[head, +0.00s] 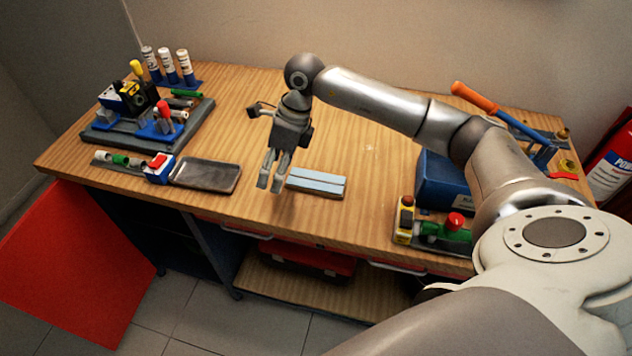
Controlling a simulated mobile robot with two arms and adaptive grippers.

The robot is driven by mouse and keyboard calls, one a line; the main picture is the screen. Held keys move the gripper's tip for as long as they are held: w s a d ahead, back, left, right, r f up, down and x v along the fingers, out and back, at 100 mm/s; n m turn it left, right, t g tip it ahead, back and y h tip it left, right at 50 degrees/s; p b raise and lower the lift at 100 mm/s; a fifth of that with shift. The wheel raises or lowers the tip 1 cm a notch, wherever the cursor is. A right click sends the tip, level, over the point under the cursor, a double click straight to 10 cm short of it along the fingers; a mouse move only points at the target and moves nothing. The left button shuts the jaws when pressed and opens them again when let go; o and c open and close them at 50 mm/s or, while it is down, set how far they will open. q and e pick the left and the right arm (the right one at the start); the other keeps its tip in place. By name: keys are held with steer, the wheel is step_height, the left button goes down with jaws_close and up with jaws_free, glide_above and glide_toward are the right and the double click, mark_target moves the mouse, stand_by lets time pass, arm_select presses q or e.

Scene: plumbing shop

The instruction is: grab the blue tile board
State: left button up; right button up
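The blue tile board (329,178) is a light blue, flat rectangular piece with a line along its length. It lies flat on the wooden workbench near the front edge, at the middle of the head view. My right gripper (271,183) points down just left of the board, over the bench. Its two fingers are apart with nothing seen between them, and the board is outside them. Whether the fingertips touch the bench is hard to tell. My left gripper is not in view.
A grey shallow tray (206,175) lies left of the gripper. A grey rack with tools (150,120) stands farther left. A blue box (443,182) and a yellow, red and green tool (432,228) are at right. Bare wood (235,110) lies behind the gripper.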

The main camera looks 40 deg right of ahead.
steer(key=d+r+h, duration=0.2)
steer(key=d+h, duration=0.2)
steer(key=d, duration=0.6)
steer(key=m+p, duration=0.1)
glide_above(316, 181)
steer(key=shift+g, duration=0.4)
steer(key=f, duration=0.4)
steer(key=shift+w+d+f, duration=0.3)
steer(key=shift+f, duration=0.4)
steer(key=shift+s+f+p, duration=0.1)
steer(key=shift+f+p, duration=0.5)
steer(key=shift+p, duration=0.15)
step_height(316, 181, down, 4)
steer(key=shift+s+a+r+p, duration=0.15)
steer(key=shift+r+p, duration=0.1)
steer(key=shift+p, duration=0.5)
steer(key=shift+f, duration=0.45)
steer(key=shift+c, duration=0.2)
steer(key=c, duration=1.2)
